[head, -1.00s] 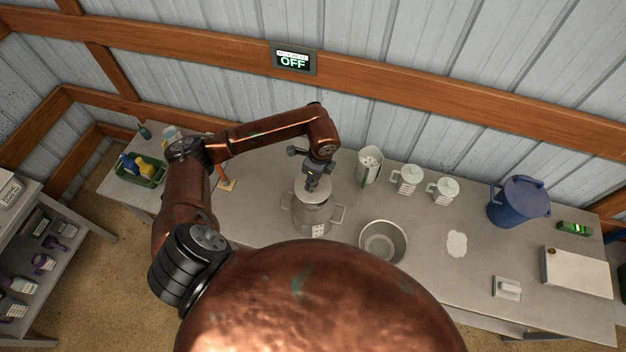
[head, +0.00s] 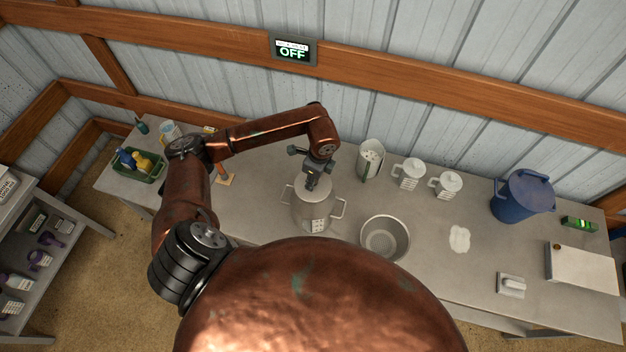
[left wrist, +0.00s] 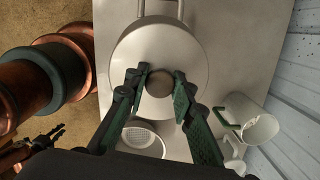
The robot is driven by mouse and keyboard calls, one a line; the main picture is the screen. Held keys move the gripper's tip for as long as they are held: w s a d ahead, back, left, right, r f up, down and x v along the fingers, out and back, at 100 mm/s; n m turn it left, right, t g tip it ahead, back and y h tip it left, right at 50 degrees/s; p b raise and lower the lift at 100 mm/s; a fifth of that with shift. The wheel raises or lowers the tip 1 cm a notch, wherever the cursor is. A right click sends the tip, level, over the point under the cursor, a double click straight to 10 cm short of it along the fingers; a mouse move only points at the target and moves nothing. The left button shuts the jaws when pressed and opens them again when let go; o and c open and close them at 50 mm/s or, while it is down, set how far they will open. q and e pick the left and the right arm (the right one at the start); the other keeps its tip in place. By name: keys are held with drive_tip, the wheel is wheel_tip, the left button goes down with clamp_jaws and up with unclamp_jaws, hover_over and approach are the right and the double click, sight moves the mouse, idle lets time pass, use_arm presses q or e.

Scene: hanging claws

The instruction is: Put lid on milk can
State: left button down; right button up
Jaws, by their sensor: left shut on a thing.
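The metal milk can (head: 312,217) stands on the table below my left arm, with a handle on each side and a label on its front. The round grey lid (head: 299,190) is at the can's mouth and looks level. In the left wrist view the lid (left wrist: 133,62) fills the upper middle and hides the mouth, so I cannot tell whether it is fully seated. My left gripper (head: 311,186) is shut on the lid's knob; its green fingers (left wrist: 160,84) flank the knob. My right gripper (left wrist: 45,140) shows small and dark at the lower left of the wrist view.
A metal bowl (head: 385,239) stands right of the can. A white jug (head: 371,160) and two white measuring cups (head: 409,173) (head: 445,185) stand behind. A blue bucket (head: 522,197) is farther right. A green crate (head: 140,166) is at the far left.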

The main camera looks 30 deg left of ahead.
use_arm(q)
drive_tip(key=shift+f+b, duration=0.65)
drive_tip(key=shift+f, duration=0.15)
idle(0.4)
drive_tip(key=c, duration=1.6)
unclamp_jaws()
drive_tip(key=r, duration=0.4)
drive_tip(key=d+r, duration=0.1)
drive_tip(key=r, duration=0.7)
drive_tip(key=shift+d, duration=0.2)
drive_tip(key=shift+f, duration=0.1)
